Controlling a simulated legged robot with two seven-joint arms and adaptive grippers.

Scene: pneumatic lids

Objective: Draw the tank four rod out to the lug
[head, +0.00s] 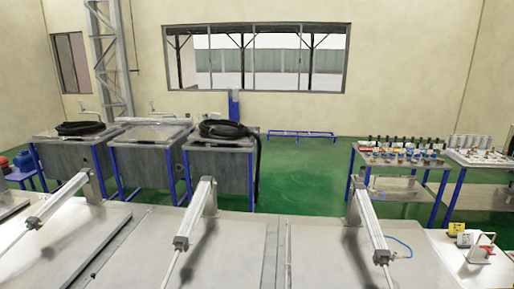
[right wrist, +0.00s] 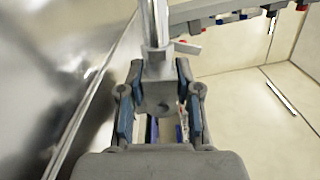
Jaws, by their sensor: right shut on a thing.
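In the right wrist view, my right gripper (right wrist: 157,84) is shut on a grey rod-end fitting (right wrist: 158,97). A bright metal rod (right wrist: 155,24) runs up from the fitting. In the head view, several pneumatic cylinders stand over the flat lids; the right one (head: 369,229), the middle one (head: 194,216) and the left one (head: 56,200) slope down toward me with thin rods at their lower ends. I cannot tell by any label which is tank four, and I cannot make out the lug. Neither gripper shows in the head view.
A broad metal face (right wrist: 55,65) lies close on the left of my right gripper. A rail with small fittings (right wrist: 230,8) crosses the top right. In the head view, a parts bench (head: 400,160) stands at the right and grey tanks (head: 220,165) behind the lids.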

